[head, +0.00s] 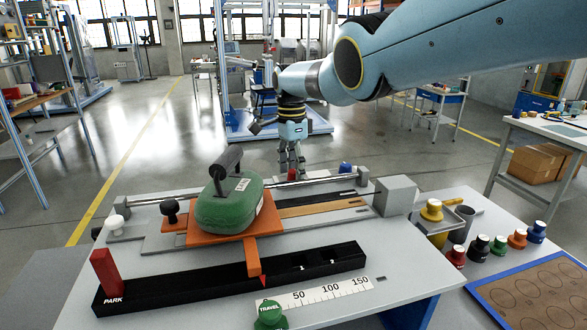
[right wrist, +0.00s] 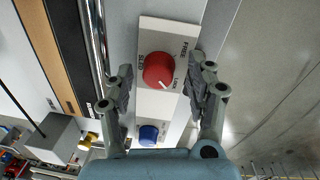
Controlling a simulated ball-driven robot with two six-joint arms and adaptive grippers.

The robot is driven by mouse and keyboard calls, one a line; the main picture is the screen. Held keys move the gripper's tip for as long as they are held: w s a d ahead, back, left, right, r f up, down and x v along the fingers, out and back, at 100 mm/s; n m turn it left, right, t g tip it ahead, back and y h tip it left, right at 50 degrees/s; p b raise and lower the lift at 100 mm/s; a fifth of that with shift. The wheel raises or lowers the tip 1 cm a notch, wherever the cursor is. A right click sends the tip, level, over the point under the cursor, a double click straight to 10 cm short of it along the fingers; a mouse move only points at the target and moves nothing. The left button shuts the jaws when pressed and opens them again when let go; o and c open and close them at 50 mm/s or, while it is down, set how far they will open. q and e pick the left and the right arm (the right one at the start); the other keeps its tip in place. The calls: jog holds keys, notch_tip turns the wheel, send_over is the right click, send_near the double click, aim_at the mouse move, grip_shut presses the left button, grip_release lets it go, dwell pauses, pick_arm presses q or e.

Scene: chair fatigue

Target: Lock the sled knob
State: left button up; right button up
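The red sled knob (right wrist: 160,70) sits on a pale plate with the words SLED, FREE and LOCK around it. Its white mark is at the lower edge, near LOCK; I cannot tell if it lines up exactly. My right gripper (right wrist: 160,82) is open, one finger on each side of the knob, with visible gaps. In the head view this gripper (head: 290,162) points down over the far table edge, above the red knob (head: 292,174). The orange sled (head: 205,238) carries a green weight (head: 230,206) with a dark handle. My left gripper is out of view.
A blue knob (head: 345,167) stands right of the red one, near the grey block (head: 396,195). A metal rail (head: 270,186) runs along the far side. A black slotted bar (head: 200,285) and a white TRAVEL scale (head: 320,292) lie in front.

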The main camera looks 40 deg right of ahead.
notch_tip(320, 180, up, 12)
jog(key=shift+w+d, duration=0.15)
jog(key=shift+w, duration=0.25)
jog(key=shift+f, duration=0.1)
dwell(0.6)
